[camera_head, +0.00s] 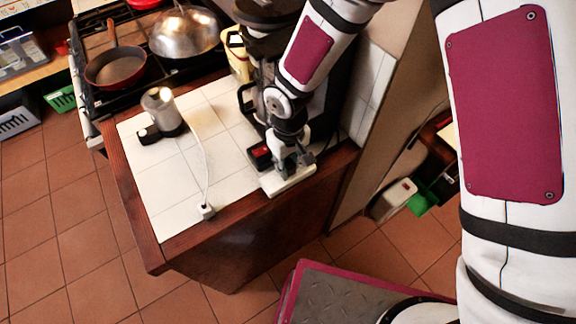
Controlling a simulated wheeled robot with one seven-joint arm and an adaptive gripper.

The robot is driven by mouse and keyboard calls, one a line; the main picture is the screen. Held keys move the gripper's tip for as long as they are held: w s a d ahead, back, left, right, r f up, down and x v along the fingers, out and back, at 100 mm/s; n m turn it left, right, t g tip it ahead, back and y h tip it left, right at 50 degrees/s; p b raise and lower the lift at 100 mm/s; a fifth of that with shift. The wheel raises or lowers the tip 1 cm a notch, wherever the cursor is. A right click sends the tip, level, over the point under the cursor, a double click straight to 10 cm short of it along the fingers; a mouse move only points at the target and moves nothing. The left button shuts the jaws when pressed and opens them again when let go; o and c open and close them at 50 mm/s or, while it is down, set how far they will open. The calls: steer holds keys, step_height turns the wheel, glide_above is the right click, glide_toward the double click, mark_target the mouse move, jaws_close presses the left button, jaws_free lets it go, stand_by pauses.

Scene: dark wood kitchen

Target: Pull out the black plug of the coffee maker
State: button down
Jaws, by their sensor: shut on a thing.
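The dark coffee maker (335,90) stands on the tiled counter, partly hidden behind my arm. My gripper (290,166) points down over a white power strip (286,184) at the counter's front edge. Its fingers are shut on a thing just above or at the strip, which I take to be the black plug. The plug is too small and too covered by the fingers to make out. I cannot tell whether it is still in the strip. A small black box with a red part (260,153) sits just left of the gripper.
A small appliance with a clear container (161,111) stands left on the counter. Its white cable (205,165) ends in a white plug (207,210) near the front edge. A pan (115,68) and a domed metal lid (184,34) are on the stove.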

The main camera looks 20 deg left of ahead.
mark_target(288, 163)
steer(key=shift+r+p, duration=0.85)
steer(key=shift+r, duration=1.95)
